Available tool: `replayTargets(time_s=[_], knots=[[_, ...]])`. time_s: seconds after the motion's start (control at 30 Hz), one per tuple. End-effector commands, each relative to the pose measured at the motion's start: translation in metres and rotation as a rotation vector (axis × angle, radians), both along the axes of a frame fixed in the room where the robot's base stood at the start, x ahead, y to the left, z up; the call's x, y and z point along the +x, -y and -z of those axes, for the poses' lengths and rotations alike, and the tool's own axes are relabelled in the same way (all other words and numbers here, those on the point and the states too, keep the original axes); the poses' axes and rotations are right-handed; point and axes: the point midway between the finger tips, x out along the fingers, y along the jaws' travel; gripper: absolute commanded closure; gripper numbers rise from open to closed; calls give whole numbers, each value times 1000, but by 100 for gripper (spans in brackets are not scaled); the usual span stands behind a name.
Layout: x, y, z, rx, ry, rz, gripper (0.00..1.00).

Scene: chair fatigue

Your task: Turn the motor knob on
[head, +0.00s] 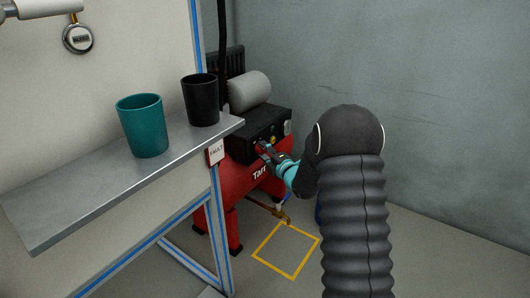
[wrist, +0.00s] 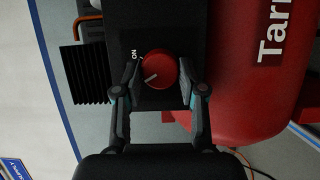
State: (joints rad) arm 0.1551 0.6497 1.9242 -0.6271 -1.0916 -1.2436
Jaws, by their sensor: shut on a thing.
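The round red motor knob (wrist: 158,69) sits on a black control box (wrist: 160,25) in the wrist view. A white line on the knob points to the lower left. A white "ON" label (wrist: 135,55) stands at its upper left, beside a small tick. My gripper (wrist: 158,90) has one finger on each side of the knob and is shut on it. In the head view my gripper (head: 267,152) reaches the front of the black box (head: 250,128), on top of the red compressor (head: 247,180). The gripper mostly hides the knob there.
A metal shelf (head: 75,203) at the left holds a teal cup (head: 142,125) and a black cup (head: 200,99). A "FAULT" tag (head: 216,152) hangs at its right end. A yellow square (head: 287,274) marks the floor. A grey wall (head: 430,90) stands at the right.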

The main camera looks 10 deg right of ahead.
Motion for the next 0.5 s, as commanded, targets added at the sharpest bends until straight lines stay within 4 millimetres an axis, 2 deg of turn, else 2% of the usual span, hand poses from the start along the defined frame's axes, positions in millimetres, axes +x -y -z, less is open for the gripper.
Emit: replayTargets(time_s=[0.27,0.5], knots=[[0,0,-1,70,-70,3,94],[0,0,-5,205,-206,2,94]])
